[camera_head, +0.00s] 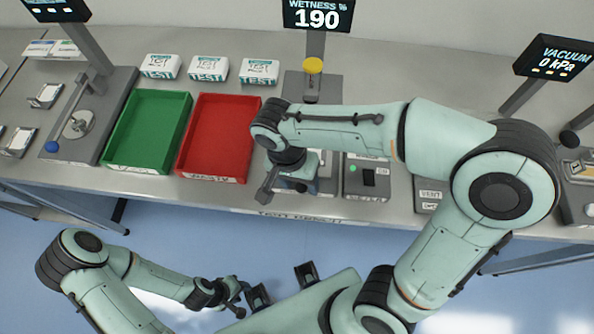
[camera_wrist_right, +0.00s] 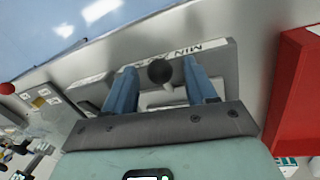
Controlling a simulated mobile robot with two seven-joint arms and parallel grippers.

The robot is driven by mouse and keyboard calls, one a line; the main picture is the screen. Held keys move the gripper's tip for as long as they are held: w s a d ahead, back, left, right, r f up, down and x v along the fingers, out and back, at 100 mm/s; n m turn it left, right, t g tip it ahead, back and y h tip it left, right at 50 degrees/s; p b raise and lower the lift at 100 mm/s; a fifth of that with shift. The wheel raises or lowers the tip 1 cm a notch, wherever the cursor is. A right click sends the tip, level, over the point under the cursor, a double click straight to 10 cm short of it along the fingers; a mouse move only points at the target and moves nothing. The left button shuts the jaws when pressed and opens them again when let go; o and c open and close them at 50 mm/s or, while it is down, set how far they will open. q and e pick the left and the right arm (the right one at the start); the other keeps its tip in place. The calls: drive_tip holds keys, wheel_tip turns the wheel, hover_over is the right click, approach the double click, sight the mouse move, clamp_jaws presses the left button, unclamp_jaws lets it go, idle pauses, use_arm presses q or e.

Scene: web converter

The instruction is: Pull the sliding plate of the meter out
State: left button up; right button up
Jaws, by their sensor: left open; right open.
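The meter (camera_head: 325,88) stands on the bench with a yellow round top and a display reading "WETNESS % 190"; my right arm hides much of its front. In the right wrist view a black ball knob (camera_wrist_right: 160,72) sits on a pale plate at the meter's labelled front edge. My right gripper (camera_wrist_right: 159,66) is open, with one blue finger on each side of the knob; I cannot tell whether either finger touches it. In the head view this gripper (camera_head: 284,188) is at the bench's front edge. My left gripper (camera_head: 232,291) is open and empty, low in front of the bench.
A red tray (camera_head: 212,140) and a green tray (camera_head: 150,135) stand left of the meter, with white test packs (camera_head: 259,70) behind. A small switch box (camera_head: 366,178) is close on the right. The vacuum display (camera_head: 553,57) stands far right. Floor before the bench is free.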

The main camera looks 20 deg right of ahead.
use_arm(q)
drive_tip(key=r+p, duration=0.1)
drive_tip(key=w+r+p, duration=0.1)
drive_tip(key=shift+w+r, duration=0.25)
drive_tip(key=shift+r, duration=0.05)
use_arm(e)
wheel_tip(320, 180, up, 13)
drive_tip(key=w+a, duration=0.1)
drive_tip(key=a, duration=0.1)
drive_tip(key=shift+w, duration=0.35)
